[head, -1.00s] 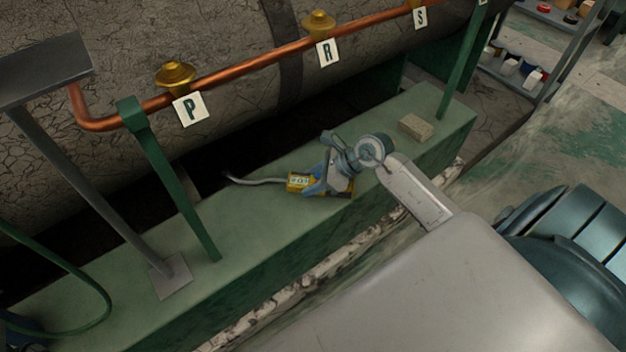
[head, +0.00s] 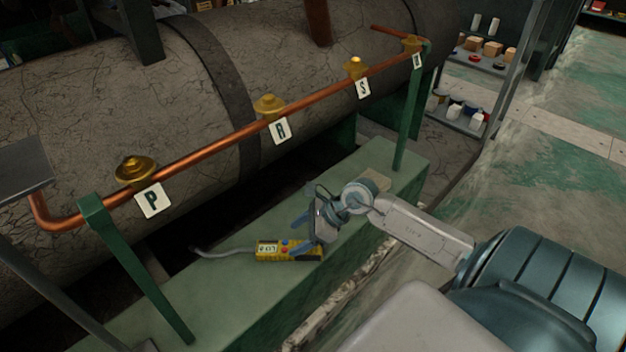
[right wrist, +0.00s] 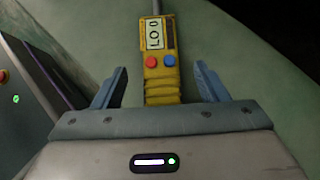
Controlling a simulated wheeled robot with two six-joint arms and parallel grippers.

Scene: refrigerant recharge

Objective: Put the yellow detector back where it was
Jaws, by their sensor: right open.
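The yellow detector (head: 288,250) lies on the green ledge (head: 235,290), its grey hose pointing left in the head view. In the right wrist view the detector (right wrist: 159,60) shows its small display, a red and a blue button, and a ribbed grip. My left gripper is out of view.
A copper pipe (head: 215,144) with brass valves tagged P, R, S and another tag runs above the ledge. A green post (head: 135,270) stands at the left. A tan block (head: 376,179) sits behind my right wrist.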

